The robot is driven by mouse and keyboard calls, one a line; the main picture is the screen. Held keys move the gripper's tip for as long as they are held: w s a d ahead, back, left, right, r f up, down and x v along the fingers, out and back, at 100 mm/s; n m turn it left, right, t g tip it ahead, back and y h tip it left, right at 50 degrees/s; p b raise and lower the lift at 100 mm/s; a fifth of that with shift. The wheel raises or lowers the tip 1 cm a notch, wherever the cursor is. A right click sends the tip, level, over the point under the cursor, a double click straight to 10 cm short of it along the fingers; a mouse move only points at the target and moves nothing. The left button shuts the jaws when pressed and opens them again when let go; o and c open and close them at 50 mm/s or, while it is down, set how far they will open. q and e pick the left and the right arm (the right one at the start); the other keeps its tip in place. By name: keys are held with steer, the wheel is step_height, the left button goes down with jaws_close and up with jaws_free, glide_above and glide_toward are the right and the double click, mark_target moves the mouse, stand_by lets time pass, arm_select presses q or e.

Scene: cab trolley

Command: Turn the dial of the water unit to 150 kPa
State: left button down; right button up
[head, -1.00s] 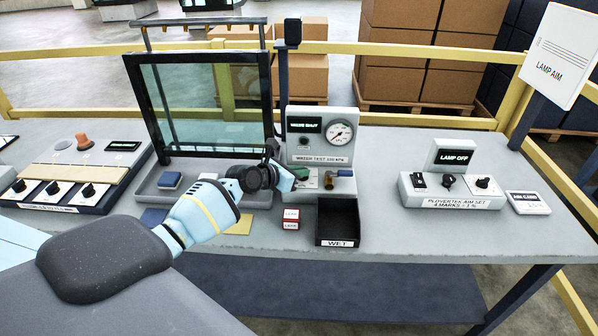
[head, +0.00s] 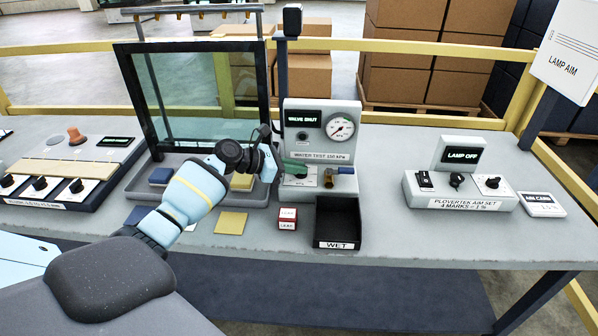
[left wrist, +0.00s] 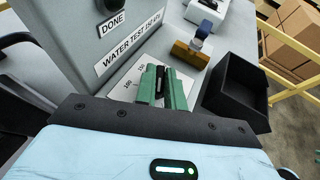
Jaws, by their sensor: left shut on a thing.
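The water unit (head: 314,147) is a grey box labelled "WATER TEST 150 KPA". Its display (head: 303,120) reads "VALVE SHUT". Its round gauge (head: 340,127) has a needle too small to read surely. My left gripper (head: 297,166) reaches the base of the unit from the left. In the left wrist view its green fingers (left wrist: 163,88) are shut on the black dial (left wrist: 161,76), beside printed scale numbers. The fingers hide most of the dial, so its setting cannot be read. My right gripper is not in view.
A brass valve with a blue lever (head: 345,170) stands just right of the dial. A black open bin (head: 337,243) marked "WET" sits in front. A glass panel in a dark frame (head: 130,98) stands at left. The lamp unit (head: 460,203) is at right, with clear bench between.

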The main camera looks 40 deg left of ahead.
arm_select(q)
steer(key=m+g+h+b, duration=0.2)
steer(key=m+b, duration=0.1)
steer(key=shift+w+a+f+g+h, duration=0.15)
steer(key=shift+w+f+g+h, duration=0.05)
steer(key=shift+g+h, duration=0.1)
steer(key=shift+r+m+g+h+b, duration=0.1)
steer(key=shift+m+g+h+b, duration=0.2)
steer(key=shift+m+g+b, duration=0.35)
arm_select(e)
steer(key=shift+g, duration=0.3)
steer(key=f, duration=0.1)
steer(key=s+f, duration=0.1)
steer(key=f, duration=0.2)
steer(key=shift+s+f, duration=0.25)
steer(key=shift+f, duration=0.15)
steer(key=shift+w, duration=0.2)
arm_select(q)
steer(key=c, duration=1.6)
jaws_free()
steer(key=shift+o, duration=0.6)
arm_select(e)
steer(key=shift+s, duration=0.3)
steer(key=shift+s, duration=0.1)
arm_select(q)
steer(key=shift+a+r, duration=0.1)
